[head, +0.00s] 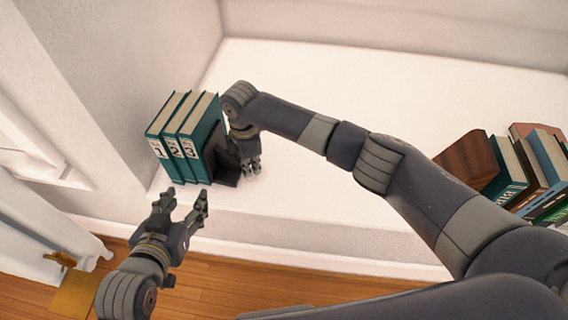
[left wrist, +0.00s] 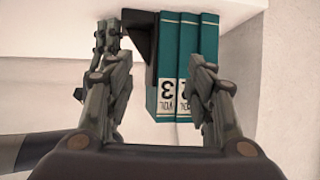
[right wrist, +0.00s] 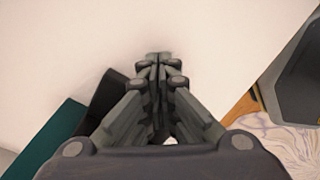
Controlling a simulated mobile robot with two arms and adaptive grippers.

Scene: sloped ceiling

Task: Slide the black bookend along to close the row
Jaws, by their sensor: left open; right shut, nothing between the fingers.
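Three teal books numbered 1 (head: 162,142), 2 (head: 178,140) and 3 (head: 196,142) stand upright side by side at the left end of the white shelf. The black bookend (head: 226,162) stands at the right side of book 3, seemingly against it; it also shows in the left wrist view (left wrist: 143,40). My right gripper (head: 252,168) is shut and empty, just right of the bookend; whether it touches is unclear. In the right wrist view the bookend (right wrist: 105,100) is left of the shut fingers. My left gripper (head: 188,196) is open and empty in front of the books.
The white shelf (head: 310,130) is bare between the bookend and another group of books at the right, where a brown wooden block (head: 468,160) stands. A wall rises left of the numbered books. Wooden floor (head: 210,290) lies below the shelf's front edge.

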